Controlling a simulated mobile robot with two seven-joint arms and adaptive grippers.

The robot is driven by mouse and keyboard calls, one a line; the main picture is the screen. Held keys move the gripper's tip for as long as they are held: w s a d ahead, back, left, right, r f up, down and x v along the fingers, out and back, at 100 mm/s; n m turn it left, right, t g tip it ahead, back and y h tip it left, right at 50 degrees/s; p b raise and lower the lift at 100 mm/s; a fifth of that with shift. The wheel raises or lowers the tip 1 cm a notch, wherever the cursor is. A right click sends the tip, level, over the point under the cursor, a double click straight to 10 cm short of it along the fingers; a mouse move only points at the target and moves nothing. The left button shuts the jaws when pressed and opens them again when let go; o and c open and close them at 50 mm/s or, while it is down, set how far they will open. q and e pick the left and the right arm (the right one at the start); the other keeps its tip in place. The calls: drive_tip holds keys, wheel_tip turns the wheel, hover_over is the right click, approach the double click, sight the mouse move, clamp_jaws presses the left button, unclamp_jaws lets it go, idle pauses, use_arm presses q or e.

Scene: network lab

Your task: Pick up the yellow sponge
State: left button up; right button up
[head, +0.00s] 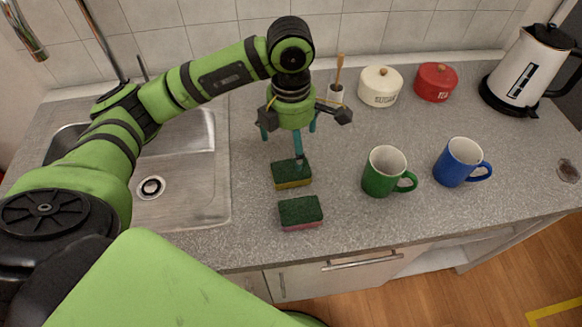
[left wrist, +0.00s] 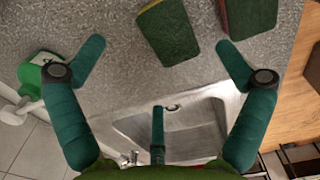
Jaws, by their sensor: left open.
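The yellow sponge (head: 292,183) lies on the grey counter right of the sink, with a dark green scouring top and a yellow lower layer. In the left wrist view the yellow sponge (left wrist: 168,32) shows at the top, beyond the fingertips. My left gripper (head: 290,148) is open and empty, with teal fingers pointing down above the sponge's far side. One finger overlaps the sponge in the head view; I cannot tell whether it touches. In the left wrist view the open fingers (left wrist: 160,66) are spread wide. My right gripper is not in view.
A similar sponge with a pink-red layer (head: 300,213) lies just nearer. A green mug (head: 382,176) and a blue mug (head: 458,164) stand to the right. White (head: 380,87) and red (head: 436,83) pots and a kettle (head: 524,72) stand behind. The sink (head: 185,190) is left.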

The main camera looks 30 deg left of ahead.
sight(290, 165)
use_arm(q)
drive_tip(key=shift+s+a+f, duration=0.1)
drive_tip(key=shift+a+f, duration=0.05)
drive_tip(key=shift+f, duration=0.15)
wheel_tip(290, 165, down, 5)
drive_tip(key=p, duration=0.3)
drive_tip(key=shift+s+f, duration=0.15)
drive_tip(key=shift+f, duration=0.4)
drive_tip(key=c, duration=0.7)
drive_tip(key=shift+o, duration=0.2)
